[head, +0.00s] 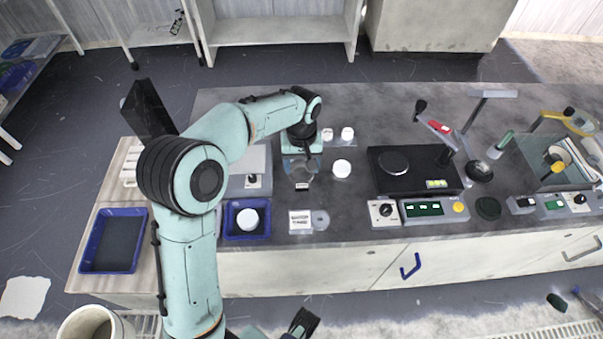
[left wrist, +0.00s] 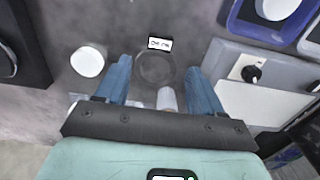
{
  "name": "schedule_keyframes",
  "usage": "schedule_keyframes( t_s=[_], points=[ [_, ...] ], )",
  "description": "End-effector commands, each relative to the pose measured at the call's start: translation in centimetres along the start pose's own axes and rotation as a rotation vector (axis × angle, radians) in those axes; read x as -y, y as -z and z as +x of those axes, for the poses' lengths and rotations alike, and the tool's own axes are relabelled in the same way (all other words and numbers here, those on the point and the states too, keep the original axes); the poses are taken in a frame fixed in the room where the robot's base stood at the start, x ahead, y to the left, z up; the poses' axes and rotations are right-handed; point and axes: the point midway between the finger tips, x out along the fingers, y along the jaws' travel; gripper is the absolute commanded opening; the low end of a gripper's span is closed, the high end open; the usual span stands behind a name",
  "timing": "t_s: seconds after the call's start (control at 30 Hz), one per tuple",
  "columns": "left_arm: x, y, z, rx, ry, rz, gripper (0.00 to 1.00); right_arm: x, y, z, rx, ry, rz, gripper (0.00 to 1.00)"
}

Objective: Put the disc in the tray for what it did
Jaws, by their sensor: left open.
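My left gripper (head: 301,172) is open above the bench. In the left wrist view its two blue fingers (left wrist: 160,85) stand apart over a dark round spot (left wrist: 155,68) with a small label (left wrist: 159,43) beyond it. A pale cylinder (left wrist: 167,99) shows between the fingers; I cannot tell whether they touch it. A white disc (head: 342,168) lies right of the gripper and also shows in the left wrist view (left wrist: 87,62). Another white disc (head: 247,219) sits in a small blue tray (head: 230,233). A larger blue tray (head: 110,240) at left looks empty. My right gripper (head: 303,322) is partly visible at the bottom edge.
Two small white pieces (head: 347,134) stand behind the disc. A black polishing machine (head: 405,180) with a grey platen stands to the right, with a control box (head: 383,211) in front. A printed card (head: 300,221) and a clear round piece (head: 320,220) lie near the bench's front edge.

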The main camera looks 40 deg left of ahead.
Motion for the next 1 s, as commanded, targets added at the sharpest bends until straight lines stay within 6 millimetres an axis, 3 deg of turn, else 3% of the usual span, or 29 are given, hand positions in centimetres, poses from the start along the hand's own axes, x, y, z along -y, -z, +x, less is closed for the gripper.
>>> schedule_keyframes(
  t_s=[0.1,0.23,0.87,1.0],
  points=[
    [0.0,0.0,-2.2,-0.002,-0.002,0.0,0.68,0.1,-0.2,-0.3,0.005,-0.001,0.001,0.7],
    [0.0,0.0,-3.4,-0.001,-0.001,0.0,0.68,0.1,-0.3,-0.5,0.008,-0.002,0.001,0.7],
    [0.0,0.0,-3.9,0.001,0.001,0.0,0.68,0.1,-0.3,-0.5,0.008,-0.002,0.001,0.7],
    [-0.1,0.1,-5.4,-0.003,-0.002,0.0,0.68,0.5,-0.3,-1.8,0.006,-0.001,0.0,0.7]
  ],
)
